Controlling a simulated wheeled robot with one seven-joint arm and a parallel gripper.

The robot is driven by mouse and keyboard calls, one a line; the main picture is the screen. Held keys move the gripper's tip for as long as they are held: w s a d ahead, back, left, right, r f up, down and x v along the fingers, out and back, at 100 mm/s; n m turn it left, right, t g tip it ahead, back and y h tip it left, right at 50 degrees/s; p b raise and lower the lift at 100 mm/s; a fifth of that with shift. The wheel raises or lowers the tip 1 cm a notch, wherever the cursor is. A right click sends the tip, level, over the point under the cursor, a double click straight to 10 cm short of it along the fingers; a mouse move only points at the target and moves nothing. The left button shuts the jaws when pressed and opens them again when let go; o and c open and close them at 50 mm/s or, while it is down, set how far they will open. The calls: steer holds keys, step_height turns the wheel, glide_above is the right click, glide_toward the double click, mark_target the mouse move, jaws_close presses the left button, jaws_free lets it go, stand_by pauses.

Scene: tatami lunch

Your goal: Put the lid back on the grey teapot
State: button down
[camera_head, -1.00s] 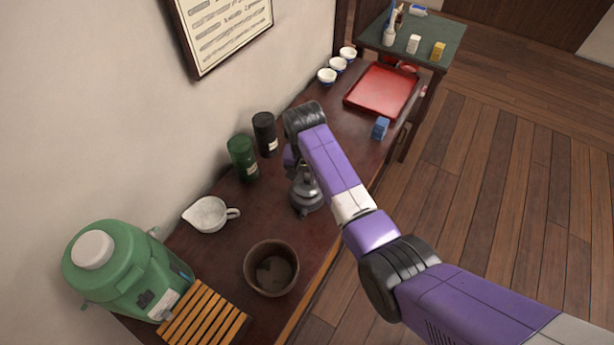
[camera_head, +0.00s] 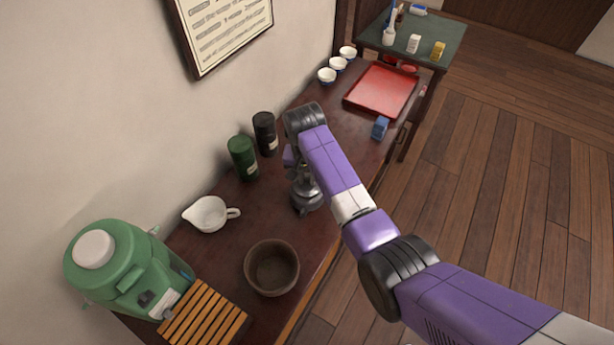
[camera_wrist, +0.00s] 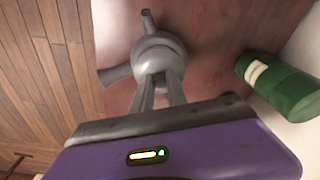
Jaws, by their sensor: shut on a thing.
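The grey teapot (camera_head: 307,198) stands on the dark wooden counter, partly hidden by my arm in the head view. In the wrist view, the teapot (camera_wrist: 158,42) shows from above, with one stub pointing up and a wider one to the left. My gripper (camera_wrist: 160,82) is right at the pot, its two fingers closed together on a small grey part that I take to be the lid's knob. The lid is mostly hidden by the fingers, and I cannot tell whether it rests fully on the rim.
A green canister (camera_head: 243,158) and a black canister (camera_head: 265,134) stand by the wall behind the pot. A white pitcher (camera_head: 209,214) and a brown bowl (camera_head: 271,267) are nearer. A blue box (camera_head: 380,128) and red tray (camera_head: 382,91) lie beyond.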

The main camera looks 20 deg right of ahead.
stand_by(0.4)
steer(key=c, duration=0.7)
jaws_free()
steer(key=shift+c, duration=0.2)
steer(key=shift+r+p, duration=1.65)
steer(key=shift+r, duration=1.85)
jaws_close()
